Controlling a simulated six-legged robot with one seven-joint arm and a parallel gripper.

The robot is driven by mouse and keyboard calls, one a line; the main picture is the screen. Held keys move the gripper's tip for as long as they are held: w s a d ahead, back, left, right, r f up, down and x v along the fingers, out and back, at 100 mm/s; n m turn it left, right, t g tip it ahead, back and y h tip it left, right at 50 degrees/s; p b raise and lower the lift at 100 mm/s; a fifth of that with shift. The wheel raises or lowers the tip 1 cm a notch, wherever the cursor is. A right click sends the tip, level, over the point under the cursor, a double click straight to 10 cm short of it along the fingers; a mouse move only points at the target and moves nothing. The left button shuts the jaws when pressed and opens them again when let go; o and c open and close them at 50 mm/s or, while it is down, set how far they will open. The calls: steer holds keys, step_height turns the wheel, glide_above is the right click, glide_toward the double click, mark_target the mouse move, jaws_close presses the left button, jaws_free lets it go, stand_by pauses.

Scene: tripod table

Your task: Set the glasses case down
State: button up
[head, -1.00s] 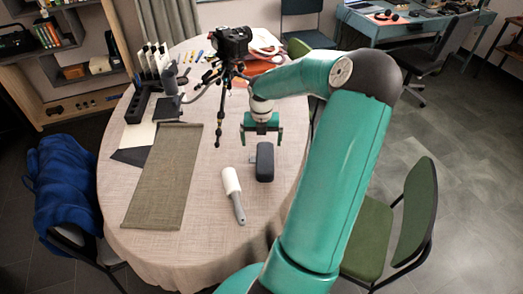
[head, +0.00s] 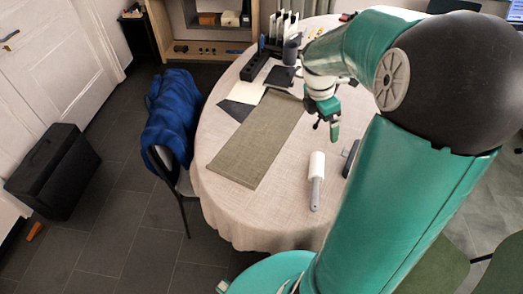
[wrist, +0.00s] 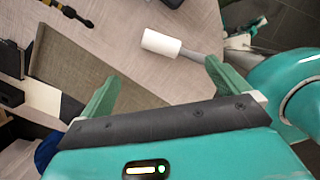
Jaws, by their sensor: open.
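The dark grey glasses case (head: 350,157) lies on the pale cloth-covered table (head: 228,218), right of the lint roller.
A white lint roller (head: 316,180) lies near the case; it also shows in the wrist view (wrist: 162,43). An olive mat (head: 258,140) covers the table's left part. A blue garment (head: 175,120) hangs over a chair at left. Bare cloth lies between mat and roller.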

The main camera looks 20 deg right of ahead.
steer(key=s+a+r+m+t+y, duration=0.1)
steer(key=s+a+r+m+t, duration=0.1)
steer(key=a, duration=0.6)
steer(key=s+a+r+m+t, duration=0.2)
steer(key=s+a+r+m, duration=0.3)
steer(key=a+m, duration=0.3)
steer(key=s+a+r+m+t+y, duration=0.1)
steer(key=s+a+r+m+t, duration=0.1)
steer(key=s+a+r+m, duration=0.2)
steer(key=a+m, duration=0.3)
steer(key=a, duration=0.1)
steer(key=shift+s+y, duration=0.3)
